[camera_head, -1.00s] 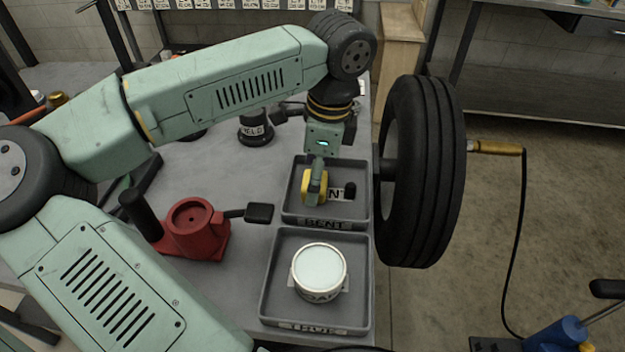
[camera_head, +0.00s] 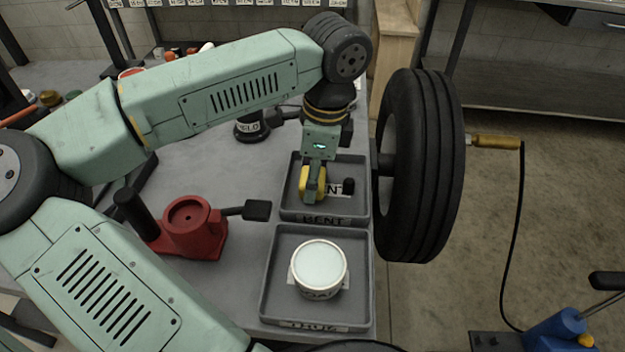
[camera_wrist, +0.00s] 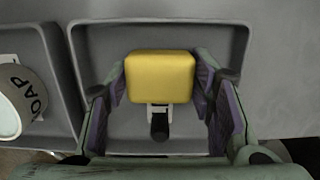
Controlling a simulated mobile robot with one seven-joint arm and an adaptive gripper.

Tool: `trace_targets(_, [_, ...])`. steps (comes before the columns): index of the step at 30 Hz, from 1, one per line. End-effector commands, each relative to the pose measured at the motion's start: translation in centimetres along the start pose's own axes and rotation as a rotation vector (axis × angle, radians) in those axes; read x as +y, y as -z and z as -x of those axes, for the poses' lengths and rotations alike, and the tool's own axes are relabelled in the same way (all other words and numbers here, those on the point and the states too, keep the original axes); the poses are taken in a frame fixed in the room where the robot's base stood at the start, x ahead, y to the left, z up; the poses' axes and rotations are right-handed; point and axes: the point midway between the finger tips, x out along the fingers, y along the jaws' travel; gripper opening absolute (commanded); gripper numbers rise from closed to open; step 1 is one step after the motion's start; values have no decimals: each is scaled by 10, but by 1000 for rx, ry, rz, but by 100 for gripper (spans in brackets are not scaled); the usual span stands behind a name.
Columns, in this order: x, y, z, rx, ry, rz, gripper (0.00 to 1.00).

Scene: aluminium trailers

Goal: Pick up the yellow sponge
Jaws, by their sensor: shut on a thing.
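The yellow sponge (camera_head: 312,184) is held by my gripper (camera_head: 313,180) at the far tray, whose label reads BENT (camera_head: 322,219). In the wrist view the sponge (camera_wrist: 160,77) is a rounded yellow block, with a finger of my gripper (camera_wrist: 160,90) pressed against its left and right sides. The tray's floor shows below and around it. I cannot tell for sure whether the sponge is clear of the tray floor.
A nearer grey tray (camera_head: 268,275) holds a white-topped tin (camera_head: 319,268); the wrist view shows SOAP on its side. A red fixture (camera_head: 190,228) stands to the left. A tyre (camera_head: 425,165) hangs close to the right. A small black knob (camera_head: 348,186) lies in the far tray.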

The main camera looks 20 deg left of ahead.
Motion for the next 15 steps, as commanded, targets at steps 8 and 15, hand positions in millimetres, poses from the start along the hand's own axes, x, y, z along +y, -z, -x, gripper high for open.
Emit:
trace_targets(8, [0,-1,4,-1,0,0,35])
trace_targets(15, [0,-6,46,-3,2,2,35])
